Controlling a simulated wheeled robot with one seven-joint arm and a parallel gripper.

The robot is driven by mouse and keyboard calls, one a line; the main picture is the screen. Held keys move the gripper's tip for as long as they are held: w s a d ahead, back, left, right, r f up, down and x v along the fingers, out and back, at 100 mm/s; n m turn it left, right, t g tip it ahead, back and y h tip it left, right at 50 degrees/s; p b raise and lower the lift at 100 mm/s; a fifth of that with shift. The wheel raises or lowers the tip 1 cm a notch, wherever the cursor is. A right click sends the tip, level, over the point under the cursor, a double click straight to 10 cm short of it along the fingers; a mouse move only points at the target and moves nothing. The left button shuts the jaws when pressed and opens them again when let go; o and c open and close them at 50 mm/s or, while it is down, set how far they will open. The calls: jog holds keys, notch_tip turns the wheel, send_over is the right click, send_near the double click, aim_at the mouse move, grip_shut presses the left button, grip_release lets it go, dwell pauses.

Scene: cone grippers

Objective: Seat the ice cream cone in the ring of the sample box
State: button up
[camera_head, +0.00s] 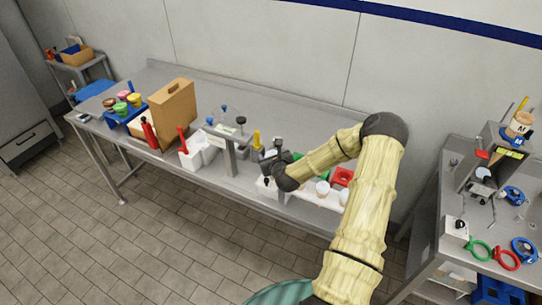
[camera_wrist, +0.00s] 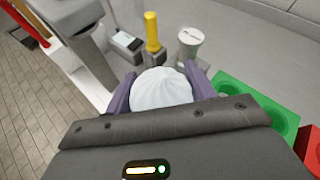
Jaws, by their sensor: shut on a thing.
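My gripper (camera_wrist: 160,86) has its two purple fingers on either side of an ice cream cone (camera_wrist: 162,90). Only the cone's white, rounded top shows in the wrist view, and the part below it is hidden. I cannot tell which thing is the sample box, and no ring shows close to the held cone.
A green holder (camera_wrist: 255,98) and a red one (camera_head: 342,176) stand near white cups (camera_head: 322,188). A yellow-handled tool (camera_wrist: 152,35) and grey cup (camera_wrist: 190,42) stand beyond the cone. A tall brown box (camera_head: 172,112) stands left. Coloured rings (camera_head: 506,259) lie on the right table.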

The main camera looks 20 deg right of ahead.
jog(key=shift+f+b, duration=1.2)
jog(key=shift+f, duration=0.25)
jog(key=o, duration=0.8)
jog(key=shift+o, duration=0.2)
jog(key=shift+s, duration=0.1)
jog(key=v, duration=1.4)
jog(key=shift+s+r+b, duration=0.25)
jog(key=shift+r+b, duration=0.05)
jog(key=shift+r, duration=0.2)
jog(key=shift+d+r+p, duration=0.1)
jog(key=shift+d+p, duration=0.15)
jog(key=shift+p, duration=0.25)
